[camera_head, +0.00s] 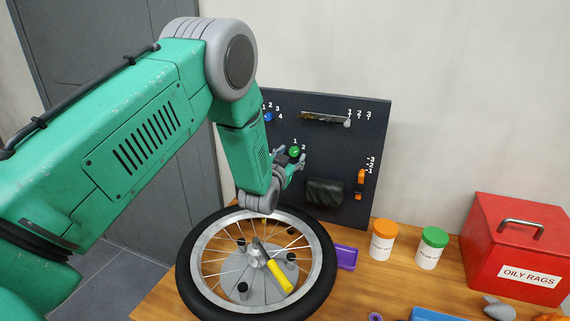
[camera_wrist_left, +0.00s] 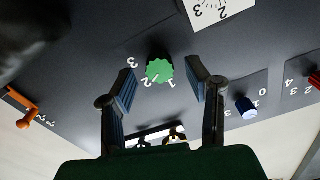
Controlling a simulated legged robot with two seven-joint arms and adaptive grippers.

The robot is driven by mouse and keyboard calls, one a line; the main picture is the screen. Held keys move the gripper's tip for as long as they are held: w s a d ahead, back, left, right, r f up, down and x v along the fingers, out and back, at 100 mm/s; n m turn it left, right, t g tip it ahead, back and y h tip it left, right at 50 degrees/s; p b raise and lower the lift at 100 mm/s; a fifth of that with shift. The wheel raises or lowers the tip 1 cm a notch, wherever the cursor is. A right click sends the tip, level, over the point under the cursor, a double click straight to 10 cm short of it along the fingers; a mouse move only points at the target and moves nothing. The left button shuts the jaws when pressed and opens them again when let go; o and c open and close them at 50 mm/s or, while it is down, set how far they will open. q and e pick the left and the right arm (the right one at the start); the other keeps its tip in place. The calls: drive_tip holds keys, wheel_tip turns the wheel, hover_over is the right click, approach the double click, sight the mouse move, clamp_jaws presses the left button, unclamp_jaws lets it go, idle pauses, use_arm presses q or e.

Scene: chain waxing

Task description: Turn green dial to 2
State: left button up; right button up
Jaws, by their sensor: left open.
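The green dial (camera_head: 294,151) is on the dark upright panel (camera_head: 378,130), with white numbers beside it. In the left wrist view, which shows the panel upside down, the green dial (camera_wrist_left: 160,70) has 1, 2 and 3 around its lower edge. I cannot tell for certain which number it points to. My left gripper (camera_head: 291,163) is at the panel, close to the dial. In the left wrist view its two fingers (camera_wrist_left: 161,82) are spread apart, one on each side of the dial, with gaps to it. My right gripper is not in view.
A blue knob (camera_head: 268,117), a lever (camera_head: 347,122) and an orange switch (camera_head: 360,182) share the panel. A wheel (camera_head: 325,285) with a yellow-handled tool lies below my left arm. Orange-lidded (camera_head: 382,241) and green-lidded (camera_head: 431,249) jars and a red box (camera_head: 510,240) stand right.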

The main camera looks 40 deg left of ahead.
use_arm(q)
drive_tip(key=v, duration=1)
drive_tip(key=shift+s, duration=0.3)
